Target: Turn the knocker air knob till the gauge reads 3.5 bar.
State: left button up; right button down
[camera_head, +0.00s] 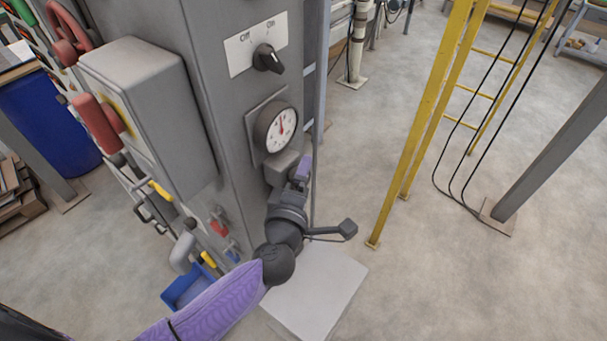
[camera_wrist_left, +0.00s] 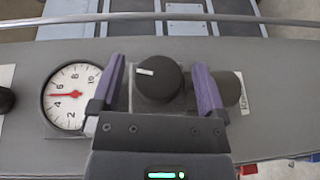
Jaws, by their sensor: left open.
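The knocker air knob (camera_wrist_left: 158,82) is a round black knob with a white mark, seen in the left wrist view. Beside it on the left is the white round gauge (camera_wrist_left: 72,95); its red needle points between 4 and 6, near 5. The gauge (camera_head: 281,130) also shows on the grey column in the head view. My left gripper (camera_head: 302,169) is just below the gauge there. In the wrist view its purple fingers (camera_wrist_left: 156,68) stand open on either side of the knob, with gaps at both sides. The knob is hidden in the head view.
An Off/On switch (camera_head: 267,58) sits above the gauge on the grey column (camera_head: 222,100). A grey box (camera_head: 150,105) with red parts is at the left. A yellow ladder-like frame (camera_head: 425,115) stands to the right, with open floor (camera_head: 450,270) in front.

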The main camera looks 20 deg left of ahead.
pick_arm(q)
jog(key=shift+w, duration=0.15)
jog(key=shift+c, duration=0.7)
jog(key=c, duration=1.1)
jog(key=n+t+b, duration=0.1)
jog(key=t+b, duration=0.1)
jog(key=b, duration=0.4)
jog(key=n+t+y+b, duration=0.1)
jog(key=n+t+b, duration=0.1)
jog(key=b, duration=0.5)
jog(key=n+t+y+b, duration=0.1)
jog(key=t+b, duration=0.2)
jog(key=b, duration=0.4)
jog(key=shift+f, duration=0.3)
jog(key=shift+c, duration=0.2)
jog(key=shift+n+t+b, duration=0.3)
jog(key=shift+b, duration=0.2)
jog(key=shift+r+n+y+b, duration=0.25)
jog(key=shift+n+y+b, duration=0.05)
jog(key=shift+b, duration=0.1)
